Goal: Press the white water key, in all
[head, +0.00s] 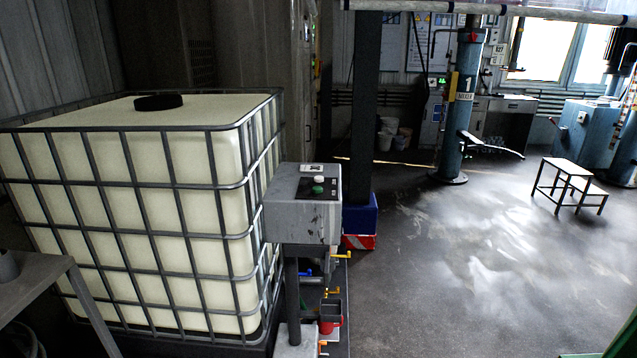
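A grey control box (303,213) stands on a post beside the large caged tank, near the middle of the view. Its sloping top carries a dark panel with a small round white key (319,179). A round green key (318,189) sits just below the white one. Both are small, and I cannot tell whether either is pressed in. My gripper is not in view.
The caged white tank (182,155) fills the left. Colored valve handles and a red container (330,323) sit low by the post. A dark column (363,110) stands behind the box. Open floor (460,265) lies to the right, with a step stool (565,178) farther back.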

